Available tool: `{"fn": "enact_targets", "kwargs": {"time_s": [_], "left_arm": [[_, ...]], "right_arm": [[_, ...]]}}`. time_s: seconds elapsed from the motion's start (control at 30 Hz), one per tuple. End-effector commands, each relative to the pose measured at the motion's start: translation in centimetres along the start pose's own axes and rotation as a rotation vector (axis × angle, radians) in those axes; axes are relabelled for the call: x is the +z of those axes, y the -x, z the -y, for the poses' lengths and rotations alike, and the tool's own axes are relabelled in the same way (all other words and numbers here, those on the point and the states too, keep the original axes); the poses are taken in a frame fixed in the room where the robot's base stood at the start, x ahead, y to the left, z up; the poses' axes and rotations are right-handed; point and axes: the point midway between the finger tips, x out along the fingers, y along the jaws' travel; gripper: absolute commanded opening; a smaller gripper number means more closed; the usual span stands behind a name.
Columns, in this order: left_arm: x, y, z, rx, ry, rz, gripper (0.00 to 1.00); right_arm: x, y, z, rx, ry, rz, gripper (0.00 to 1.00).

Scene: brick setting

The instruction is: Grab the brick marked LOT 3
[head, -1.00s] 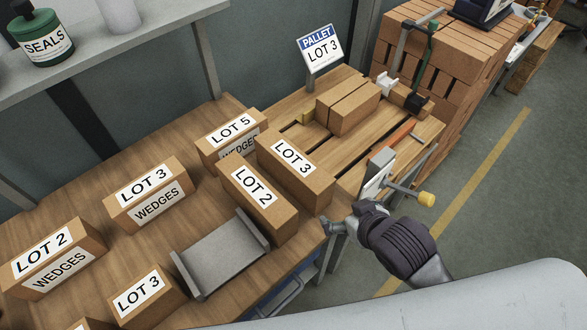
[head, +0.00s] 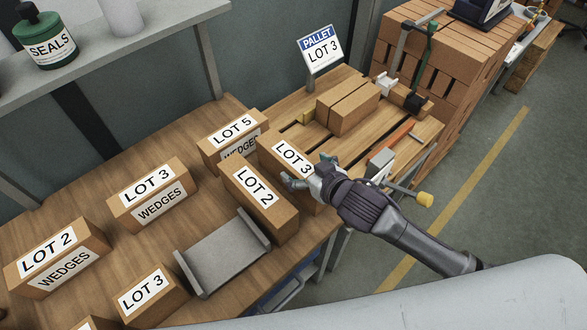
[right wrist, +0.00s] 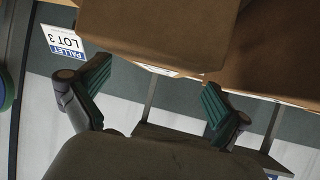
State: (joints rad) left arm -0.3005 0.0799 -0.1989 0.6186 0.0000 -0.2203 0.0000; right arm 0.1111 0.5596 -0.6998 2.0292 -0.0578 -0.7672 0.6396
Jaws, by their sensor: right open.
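A brown brick marked LOT 3 (head: 290,153) stands at the right end of the wooden bench, beside a brick marked LOT 2 (head: 258,197). My right gripper (head: 309,171) is open over the near part of this LOT 3 brick and partly hides it. In the right wrist view the open fingers (right wrist: 155,95) are spread, with a brown brick (right wrist: 155,30) beyond them; I cannot tell whether they touch it. Another block marked LOT 3 (head: 148,291) is at the front left. A box marked LOT 3 WEDGES (head: 150,195) stands behind it. My left gripper is not in view.
A grey metal tray (head: 222,256) lies left of the LOT 2 brick. LOT 5 WEDGES (head: 229,130) and LOT 2 WEDGES (head: 57,255) boxes stand on the bench.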

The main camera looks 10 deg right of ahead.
Motion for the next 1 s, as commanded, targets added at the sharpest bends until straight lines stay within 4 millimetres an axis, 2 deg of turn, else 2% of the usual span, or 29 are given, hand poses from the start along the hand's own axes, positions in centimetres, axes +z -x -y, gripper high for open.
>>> {"fn": "enact_targets", "kwargs": {"time_s": [0.23,0.33,0.47,0.67,1.0], "left_arm": [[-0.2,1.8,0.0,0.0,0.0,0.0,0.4],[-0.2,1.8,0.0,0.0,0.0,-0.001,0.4],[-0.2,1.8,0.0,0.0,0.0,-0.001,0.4],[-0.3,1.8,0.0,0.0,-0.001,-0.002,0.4],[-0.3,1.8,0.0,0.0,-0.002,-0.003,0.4]], "right_arm": [[-1.1,-3.1,0.5,0.0,0.0,0.0,1.0],[-0.8,-4.4,0.5,0.001,0.0,0.001,1.0],[-0.7,-5.1,0.4,0.001,0.0,0.001,1.0],[-0.6,-5.1,0.4,0.001,0.0,0.001,1.0],[-0.6,-5.1,0.5,0.0,-0.001,0.001,0.43]]}}
